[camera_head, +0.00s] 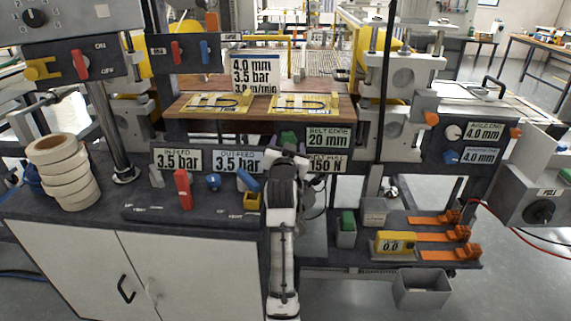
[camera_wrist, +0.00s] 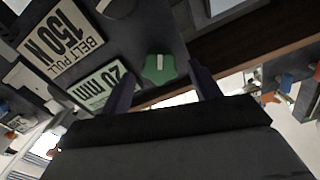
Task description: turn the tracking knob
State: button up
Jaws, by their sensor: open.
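A green lobed knob with a pale pointer mark (camera_wrist: 158,69) sits on the dark panel in the wrist view, beside the "20 mm" plate (camera_wrist: 106,86). In the head view the green knob (camera_head: 289,137) shows just left of the "BELT EDGE 20 mm" plate (camera_head: 328,138), partly hidden behind my gripper. My gripper (camera_wrist: 163,70) is open and empty. In the wrist view its dark fingers stand on either side of the knob, with gaps on both sides. I cannot tell how deep the fingers reach past it. In the head view my gripper (camera_head: 288,156) is just below the knob.
A "150 N" belt pull plate (camera_wrist: 62,40) lies beside the "20 mm" plate. A wooden board (camera_head: 225,113) with yellow-framed pieces is above the knob. A red lever (camera_head: 183,189) and blue knob (camera_head: 213,181) are left of my arm. A stack of rolls (camera_head: 66,175) stands far left.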

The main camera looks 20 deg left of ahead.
jog(key=b+v, duration=0.2)
jog(key=v, duration=0.8)
jog(key=shift+s, duration=0.25)
